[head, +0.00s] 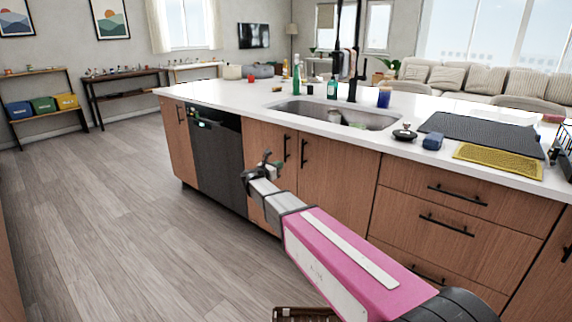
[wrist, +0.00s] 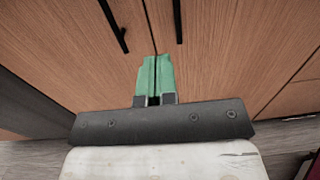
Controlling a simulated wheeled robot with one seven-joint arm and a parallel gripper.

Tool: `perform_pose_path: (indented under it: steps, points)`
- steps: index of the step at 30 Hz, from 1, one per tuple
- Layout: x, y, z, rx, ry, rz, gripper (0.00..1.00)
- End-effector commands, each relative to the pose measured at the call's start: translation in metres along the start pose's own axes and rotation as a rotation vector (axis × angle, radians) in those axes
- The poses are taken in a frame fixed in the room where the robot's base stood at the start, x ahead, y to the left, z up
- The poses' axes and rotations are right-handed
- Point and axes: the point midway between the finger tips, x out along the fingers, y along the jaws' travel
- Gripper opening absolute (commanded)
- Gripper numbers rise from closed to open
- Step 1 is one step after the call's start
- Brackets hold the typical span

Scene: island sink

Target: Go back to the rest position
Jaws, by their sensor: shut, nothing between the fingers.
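My gripper (head: 266,160) is at the end of my pink and grey arm, in front of the island's wooden cabinet doors (head: 262,140) and below the counter edge. In the wrist view, its green fingers (wrist: 155,76) are together with nothing between them. They point at the seam between two wooden doors with dark vertical handles (wrist: 114,26). Whether the fingertips touch the doors cannot be told.
The white island counter (head: 240,96) holds a sink (head: 335,114), bottles, a dark drying mat (head: 485,132), a yellow cloth (head: 498,160) and a blue sponge (head: 432,141). A dark dishwasher (head: 218,158) is left of my gripper. Open wooden floor (head: 100,200) lies at left.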

Motion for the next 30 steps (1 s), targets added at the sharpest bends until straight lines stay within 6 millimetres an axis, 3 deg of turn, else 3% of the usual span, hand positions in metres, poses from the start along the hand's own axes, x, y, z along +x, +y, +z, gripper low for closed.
perform_pose_path:
  steps: [7, 14, 22, 30]
  points:
    - [-0.024, 0.003, 0.000, -0.002, 0.000, 0.002, 0.00]
    - [-0.014, -0.003, 0.005, -0.148, -0.047, 0.124, 0.00]
    - [0.001, -0.019, 0.003, -0.652, -0.217, 0.469, 0.00]
    - [-0.012, -0.059, -0.036, -1.285, -0.430, 0.841, 0.00]
